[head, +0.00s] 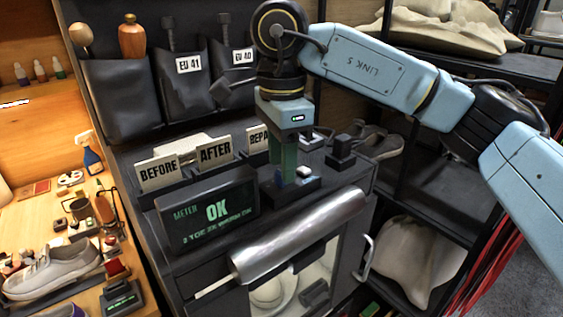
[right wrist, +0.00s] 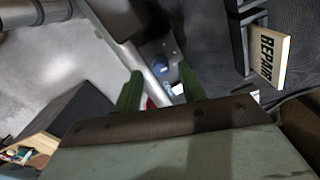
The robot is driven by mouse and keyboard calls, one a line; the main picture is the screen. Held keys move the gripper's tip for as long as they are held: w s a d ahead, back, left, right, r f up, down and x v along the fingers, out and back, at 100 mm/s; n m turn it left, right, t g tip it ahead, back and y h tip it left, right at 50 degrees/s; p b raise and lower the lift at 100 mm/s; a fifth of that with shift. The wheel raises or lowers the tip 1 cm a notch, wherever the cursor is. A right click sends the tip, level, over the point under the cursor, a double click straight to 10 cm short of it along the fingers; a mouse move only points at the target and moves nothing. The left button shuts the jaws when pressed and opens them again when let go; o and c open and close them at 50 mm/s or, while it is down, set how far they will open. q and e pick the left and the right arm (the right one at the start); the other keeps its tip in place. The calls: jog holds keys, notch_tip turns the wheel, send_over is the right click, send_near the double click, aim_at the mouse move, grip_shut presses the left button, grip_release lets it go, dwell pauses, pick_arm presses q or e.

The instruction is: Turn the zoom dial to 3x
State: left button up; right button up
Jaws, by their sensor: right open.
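My right gripper (head: 287,172) points down over the black counter, just behind the silver roll. Its green fingers stand apart, and I see nothing held between them. Below the fingertips is a small dark device with a pale top piece (head: 303,171); the fingers partly hide it. In the right wrist view my open right gripper (right wrist: 160,84) has a small blue round part (right wrist: 160,68) beyond and between its fingers. I cannot tell whether this is the zoom dial, and no 3x mark is legible. My left gripper is not in view.
A meter (head: 208,210) reading OK stands left of the gripper. BEFORE (head: 158,172) and AFTER (head: 215,152) cards stand behind it. A silver roll (head: 300,235) lies along the front edge. A black block (head: 341,152) stands to the right. Tool pouches (head: 125,98) hang behind.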

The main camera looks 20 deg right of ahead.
jog(key=shift+f, duration=0.7)
jog(key=shift+c, duration=0.7)
grip_shut()
